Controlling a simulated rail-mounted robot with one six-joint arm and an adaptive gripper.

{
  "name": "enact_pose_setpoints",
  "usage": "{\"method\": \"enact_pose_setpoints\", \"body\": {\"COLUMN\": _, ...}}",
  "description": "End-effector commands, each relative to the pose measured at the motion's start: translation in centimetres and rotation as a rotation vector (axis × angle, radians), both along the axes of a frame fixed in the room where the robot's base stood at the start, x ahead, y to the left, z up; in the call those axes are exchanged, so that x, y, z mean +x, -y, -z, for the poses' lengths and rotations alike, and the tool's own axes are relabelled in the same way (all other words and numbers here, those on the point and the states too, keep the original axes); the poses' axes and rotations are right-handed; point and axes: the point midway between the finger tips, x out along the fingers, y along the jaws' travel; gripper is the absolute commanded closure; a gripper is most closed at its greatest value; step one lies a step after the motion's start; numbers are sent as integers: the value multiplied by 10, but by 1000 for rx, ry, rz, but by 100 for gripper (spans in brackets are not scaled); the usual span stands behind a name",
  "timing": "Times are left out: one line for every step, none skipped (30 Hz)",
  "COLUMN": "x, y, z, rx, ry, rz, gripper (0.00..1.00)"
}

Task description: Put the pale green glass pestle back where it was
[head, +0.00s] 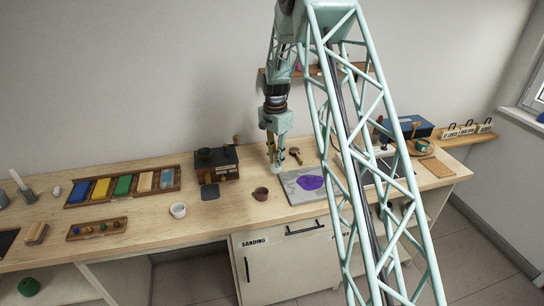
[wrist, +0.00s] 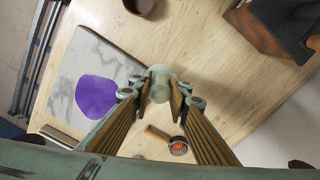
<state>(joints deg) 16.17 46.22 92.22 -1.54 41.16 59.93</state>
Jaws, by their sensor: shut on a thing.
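My gripper (wrist: 160,95) is shut on the pale green glass pestle (wrist: 161,84), which sits between the fingertips in the wrist view. In the head view the pestle (head: 277,168) shows small and pale below my gripper (head: 276,152), near the table top. I cannot tell whether it touches the table. The grey marbled slab (head: 294,199) with a purple patch (head: 310,182) lies to the right of the pestle in the head view. In the wrist view the slab (wrist: 105,50) lies to the left of my gripper.
A dark box (head: 216,163) stands left of my gripper. A wooden-handled round tool (head: 295,154) lies behind the slab. Bare wood lies around the pestle.

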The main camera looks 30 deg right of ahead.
Motion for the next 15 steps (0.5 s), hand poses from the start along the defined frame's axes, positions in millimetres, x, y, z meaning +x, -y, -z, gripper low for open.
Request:
{"method": "enact_pose_setpoints", "body": {"x": 8, "y": 2, "z": 1, "rx": 0, "ry": 0, "rz": 0, "gripper": 100}}
{"method": "enact_pose_setpoints", "body": {"x": 11, "y": 3, "z": 1, "rx": 0, "ry": 0, "rz": 0, "gripper": 100}}
{"method": "enact_pose_setpoints", "body": {"x": 17, "y": 5, "z": 1, "rx": 0, "ry": 1, "rz": 0, "gripper": 100}}
{"method": "enact_pose_setpoints", "body": {"x": 21, "y": 6, "z": 2, "rx": 0, "ry": 1, "rz": 0, "gripper": 100}}
{"method": "enact_pose_setpoints", "body": {"x": 25, "y": 7, "z": 2, "rx": -1, "ry": 1, "rz": 0, "gripper": 100}}
{"method": "enact_pose_setpoints", "body": {"x": 29, "y": 8, "z": 3, "rx": 0, "ry": 0, "rz": 0, "gripper": 100}}
{"method": "enact_pose_setpoints", "body": {"x": 33, "y": 9, "z": 3, "rx": 0, "ry": 0, "rz": 0, "gripper": 100}}
{"method": "enact_pose_setpoints", "body": {"x": 37, "y": 11, "z": 4, "rx": 0, "ry": 1, "rz": 0, "gripper": 100}}
{"method": "enact_pose_setpoints", "body": {"x": 42, "y": 12, "z": 4, "rx": 0, "ry": 1, "rz": 0, "gripper": 100}}
{"method": "enact_pose_setpoints", "body": {"x": 46, "y": 13, "z": 4, "rx": -1, "ry": 1, "rz": 0, "gripper": 100}}
{"method": "enact_pose_setpoints", "body": {"x": 49, "y": 14, "z": 5, "rx": 0, "ry": 1, "rz": 0, "gripper": 100}}
{"method": "enact_pose_setpoints", "body": {"x": 54, "y": 15, "z": 6, "rx": 0, "ry": 0, "rz": 0, "gripper": 100}}
{"method": "enact_pose_setpoints", "body": {"x": 58, "y": 17, "z": 6, "rx": 0, "ry": 1, "rz": 0, "gripper": 100}}
{"method": "enact_pose_setpoints", "body": {"x": 62, "y": 18, "z": 6, "rx": 0, "ry": 1, "rz": 0, "gripper": 100}}
{"method": "enact_pose_setpoints", "body": {"x": 66, "y": 19, "z": 6, "rx": -1, "ry": 1, "rz": 0, "gripper": 100}}
